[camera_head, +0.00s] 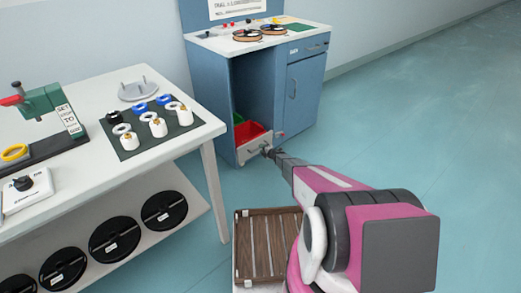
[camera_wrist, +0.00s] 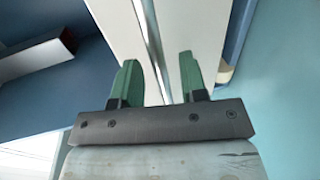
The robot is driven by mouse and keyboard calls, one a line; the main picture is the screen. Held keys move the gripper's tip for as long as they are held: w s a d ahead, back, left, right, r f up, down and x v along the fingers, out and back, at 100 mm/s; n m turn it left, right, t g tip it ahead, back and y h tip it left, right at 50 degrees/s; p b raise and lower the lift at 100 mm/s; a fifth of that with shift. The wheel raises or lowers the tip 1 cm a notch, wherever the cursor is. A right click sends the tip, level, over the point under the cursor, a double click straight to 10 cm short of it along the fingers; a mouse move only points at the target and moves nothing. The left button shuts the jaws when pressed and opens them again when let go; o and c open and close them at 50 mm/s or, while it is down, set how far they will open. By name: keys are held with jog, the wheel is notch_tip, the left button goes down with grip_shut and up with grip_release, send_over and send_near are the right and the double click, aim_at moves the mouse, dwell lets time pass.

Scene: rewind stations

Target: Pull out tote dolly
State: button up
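The tote dolly (camera_head: 255,145) sits low in the open bay of the blue cabinet, with a pale front panel. A red tote (camera_head: 248,130) and part of a green one show behind that panel. My gripper (camera_head: 268,152) is at the right part of the panel, close to the floor. In the wrist view my gripper (camera_wrist: 160,75) has its two green fingers apart. A thin metal bar (camera_wrist: 154,40) on the pale panel (camera_wrist: 195,25) runs between them, with gaps on both sides. Whether the fingertips reach past the bar is hard to tell.
The blue cabinet (camera_head: 300,90) has a closed door right of the bay and reels on top. A white table (camera_head: 180,150) with black reels on its lower shelf stands at left. A slatted wooden tray (camera_head: 265,245) is in front. Floor at right is clear.

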jog(key=shift+x, duration=1)
grip_shut()
jog(key=shift+s, duration=0.1)
